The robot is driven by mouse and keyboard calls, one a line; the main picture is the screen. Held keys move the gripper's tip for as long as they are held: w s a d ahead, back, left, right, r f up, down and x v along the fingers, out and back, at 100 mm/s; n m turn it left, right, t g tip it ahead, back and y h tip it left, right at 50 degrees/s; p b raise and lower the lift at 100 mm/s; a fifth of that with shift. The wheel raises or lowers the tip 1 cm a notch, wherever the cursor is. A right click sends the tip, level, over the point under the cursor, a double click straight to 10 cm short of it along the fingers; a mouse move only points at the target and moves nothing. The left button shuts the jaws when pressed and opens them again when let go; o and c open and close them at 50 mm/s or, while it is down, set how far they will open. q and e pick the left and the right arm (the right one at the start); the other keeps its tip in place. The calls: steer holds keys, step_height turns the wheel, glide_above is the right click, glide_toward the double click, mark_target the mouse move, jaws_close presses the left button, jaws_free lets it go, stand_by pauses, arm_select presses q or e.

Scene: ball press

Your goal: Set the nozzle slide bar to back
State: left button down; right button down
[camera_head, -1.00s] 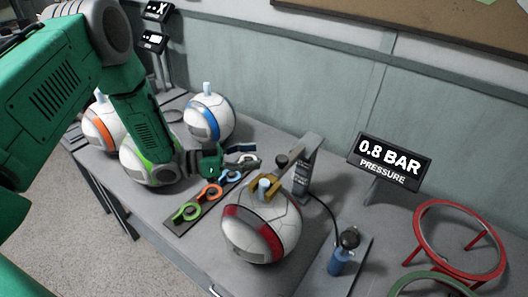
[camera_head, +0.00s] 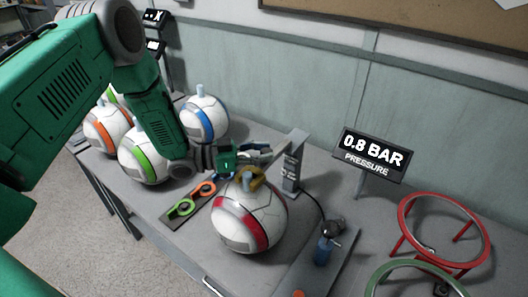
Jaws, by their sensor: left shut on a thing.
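The ball press has an upright grey post (camera_head: 292,165) with a slanted arm on top. A yellow forked nozzle piece (camera_head: 257,184) sits at the top of a red-and-white ball (camera_head: 250,222), around its pale blue valve. My left gripper (camera_head: 262,153) is at the press, left of the post and just behind the yellow piece. It is shut on the nozzle slide bar, whose dark knob it hides. The exact finger contact is too small to see. My right gripper is not in view.
Balls with blue (camera_head: 204,120), green (camera_head: 143,157) and orange (camera_head: 105,128) bands stand at the left. Colored rings lie on a dark strip (camera_head: 187,207). A pressure display (camera_head: 374,157) reads 0.8 BAR.

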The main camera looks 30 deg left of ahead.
mark_target(284, 142)
arm_select(q)
steer(key=w+b, duration=0.2)
steer(key=w, duration=0.1)
steer(key=w+d+b, duration=0.1)
steer(key=w+b, duration=0.1)
steer(key=w, duration=0.1)
steer(key=w+b, duration=0.1)
steer(key=w, duration=0.3)
steer(key=shift+d+f+b, duration=0.15)
steer(key=shift+d+b, duration=0.1)
steer(key=shift+b, duration=0.15)
steer(key=shift+d+r, duration=0.2)
steer(key=shift+r, duration=0.2)
steer(key=shift+w, duration=0.15)
steer(key=c, duration=1.5)
jaws_free()
steer(key=shift+c, duration=0.2)
steer(key=o, duration=0.4)
steer(key=shift+w, duration=0.1)
steer(key=shift+c, duration=0.2)
steer(key=shift+f, duration=0.15)
steer(key=shift+a, duration=0.15)
steer(key=v, duration=1.1)
steer(key=shift+s+a+f, duration=0.15)
steer(key=shift+s+a, duration=0.05)
steer(key=shift+a, duration=0.1)
